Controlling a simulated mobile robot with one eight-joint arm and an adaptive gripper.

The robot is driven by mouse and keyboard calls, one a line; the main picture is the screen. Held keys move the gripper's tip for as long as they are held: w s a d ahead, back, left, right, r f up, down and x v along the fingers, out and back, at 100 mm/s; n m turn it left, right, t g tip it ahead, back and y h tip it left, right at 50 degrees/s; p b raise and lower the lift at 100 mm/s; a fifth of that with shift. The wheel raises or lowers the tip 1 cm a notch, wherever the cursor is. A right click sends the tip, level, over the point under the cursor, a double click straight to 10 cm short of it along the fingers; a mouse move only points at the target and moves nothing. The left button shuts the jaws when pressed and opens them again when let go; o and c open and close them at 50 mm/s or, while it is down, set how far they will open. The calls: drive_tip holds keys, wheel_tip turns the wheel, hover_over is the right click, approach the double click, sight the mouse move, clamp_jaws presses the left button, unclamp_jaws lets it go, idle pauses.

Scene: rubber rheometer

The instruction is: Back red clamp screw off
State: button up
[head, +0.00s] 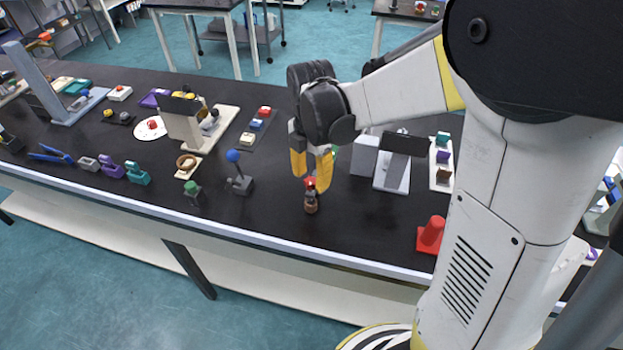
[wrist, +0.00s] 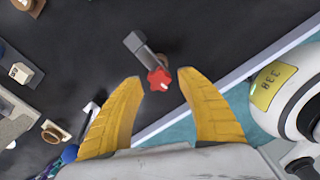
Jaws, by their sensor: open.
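The red clamp screw (head: 310,183) is a small red knob on top of a small dark clamp with a brown, round base (head: 311,207), upright on the black bench. In the wrist view the red knob (wrist: 160,79) looks star-shaped, with a grey block (wrist: 136,43) beside it. My gripper (head: 312,185) points down over the clamp, its yellow fingers apart on either side of the knob. In the wrist view the knob lies between the open fingertips (wrist: 159,77), with a gap on both sides. I cannot tell how far the fingertips are above or around it.
A blue-ball lever (head: 234,157) and a green-topped knob (head: 193,192) stand left of the clamp. A grey device with a dark screen (head: 402,145) is behind right. A red cone-like piece (head: 431,233) stands near the front edge. The bench around the clamp is clear.

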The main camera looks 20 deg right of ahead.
drive_tip(key=m, duration=1.3)
drive_tip(key=shift+m, duration=0.3)
drive_tip(key=m, duration=0.4)
drive_tip(key=shift+m, duration=0.3)
clamp_jaws()
drive_tip(key=shift+o, duration=0.4)
unclamp_jaws()
